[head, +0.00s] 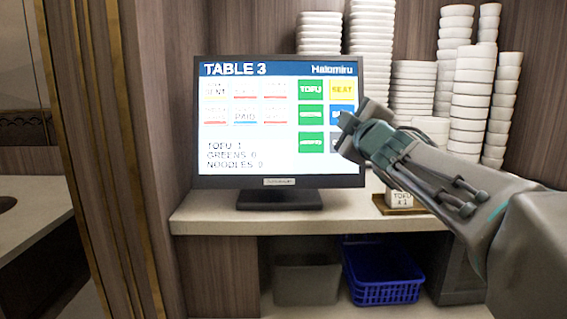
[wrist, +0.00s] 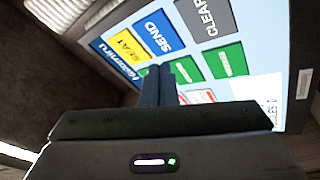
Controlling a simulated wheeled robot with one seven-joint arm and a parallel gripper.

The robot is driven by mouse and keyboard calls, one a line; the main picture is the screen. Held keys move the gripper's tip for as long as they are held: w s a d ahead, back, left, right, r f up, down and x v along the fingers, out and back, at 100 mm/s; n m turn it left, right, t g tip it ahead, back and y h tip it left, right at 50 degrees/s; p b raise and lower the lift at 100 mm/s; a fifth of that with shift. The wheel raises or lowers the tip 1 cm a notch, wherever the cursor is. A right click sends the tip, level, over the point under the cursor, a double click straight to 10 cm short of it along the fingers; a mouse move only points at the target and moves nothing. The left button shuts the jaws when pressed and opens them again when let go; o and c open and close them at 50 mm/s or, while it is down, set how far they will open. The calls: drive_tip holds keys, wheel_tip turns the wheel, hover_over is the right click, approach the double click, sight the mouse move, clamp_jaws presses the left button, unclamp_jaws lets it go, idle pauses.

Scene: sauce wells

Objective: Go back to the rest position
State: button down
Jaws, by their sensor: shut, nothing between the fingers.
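My gripper (head: 346,121) is shut and empty in the head view, in front of the right side of a screen (head: 250,120). In the wrist view my gripper's fingertips (wrist: 158,75) are together, in front of the screen's buttons. I cannot tell whether they touch the screen. The screen reads TABLE 3, with TOFU: 1, GREENS: 0 and NOODLES: 0. In the wrist view a blue SEND button (wrist: 157,33), a yellow SEAT button (wrist: 127,48), a grey CLEAR button (wrist: 205,18) and green buttons show at a tilt.
The screen stands on a pale counter (head: 200,215). White bowl stacks (head: 371,50) stand behind it and to the right. A blue basket (head: 385,290) and a grey bin (head: 306,283) sit below the counter.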

drive_tip(key=s+d+f+m+g+h, duration=0.2)
drive_tip(key=s+f+m+g, duration=0.25)
drive_tip(key=f, duration=0.55)
drive_tip(key=s+d+f+m+g+h, duration=0.3)
drive_tip(key=s+f+m, duration=0.2)
drive_tip(key=f, duration=0.6)
drive_tip(key=s+a+f+m+g+y, duration=0.1)
drive_tip(key=s+f+g, duration=0.3)
drive_tip(key=s+f, duration=0.4)
drive_tip(key=s+a+f+m+g+y, duration=0.1)
drive_tip(key=s+a+f+m+g, duration=0.2)
drive_tip(key=s+f, duration=0.6)
drive_tip(key=shift+s+a+m+g, duration=0.15)
drive_tip(key=shift+s+m+g, duration=0.4)
drive_tip(key=shift+s+g, duration=0.6)
